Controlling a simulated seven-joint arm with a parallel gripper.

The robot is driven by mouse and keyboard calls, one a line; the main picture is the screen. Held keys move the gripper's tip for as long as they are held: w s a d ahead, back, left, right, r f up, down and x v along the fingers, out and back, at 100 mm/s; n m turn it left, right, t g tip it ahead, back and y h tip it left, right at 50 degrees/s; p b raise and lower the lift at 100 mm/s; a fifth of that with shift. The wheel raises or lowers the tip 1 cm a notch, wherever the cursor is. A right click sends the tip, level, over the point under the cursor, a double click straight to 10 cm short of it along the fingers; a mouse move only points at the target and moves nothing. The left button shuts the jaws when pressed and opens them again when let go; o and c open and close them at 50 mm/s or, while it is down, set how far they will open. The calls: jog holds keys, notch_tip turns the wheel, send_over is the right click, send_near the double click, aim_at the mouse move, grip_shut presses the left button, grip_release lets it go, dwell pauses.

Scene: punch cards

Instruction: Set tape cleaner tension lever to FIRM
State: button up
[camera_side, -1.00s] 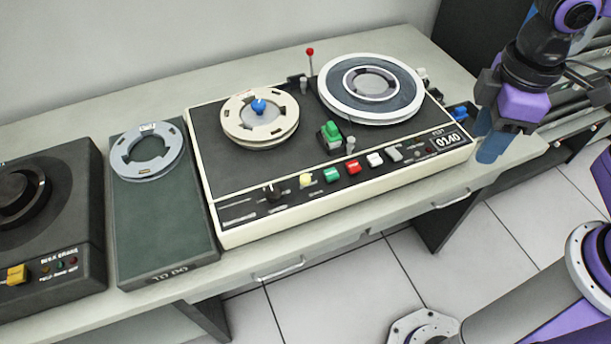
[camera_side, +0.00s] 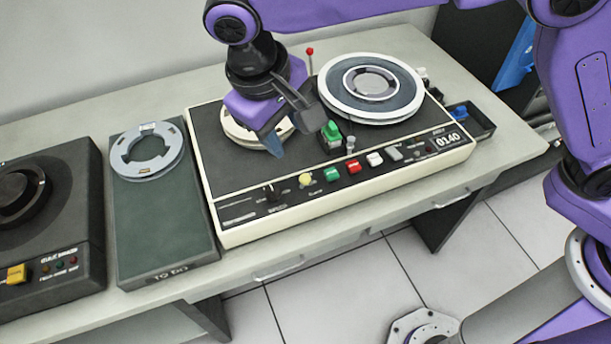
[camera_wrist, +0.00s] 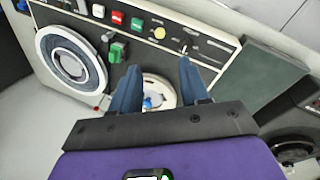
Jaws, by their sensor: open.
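The tape deck (camera_side: 233,229) lies on the bench, its cream case also showing in the wrist view (camera_wrist: 222,58). A green block with a small grey post (camera_side: 331,135) stands between its two reels; it also shows in the wrist view (camera_wrist: 117,50). A thin lever with a red ball (camera_side: 310,52) stands upright at the deck's back. I cannot tell which is the tension lever. My gripper (camera_side: 277,143) is open and empty above the left reel, its fingers apart (camera_wrist: 158,82).
The left reel (camera_side: 232,133) is partly hidden behind my gripper. A large grey reel (camera_side: 370,88) sits at right. Coloured buttons (camera_side: 353,167) line the front. A ring (camera_side: 148,148) rests on a green tray (camera_side: 165,222) left of the deck. A dark machine (camera_side: 60,215) stands far left.

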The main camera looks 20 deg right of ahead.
aim_at(305, 177)
jog(key=x, duration=1.7)
jog(key=shift+d, duration=0.1)
grip_shut()
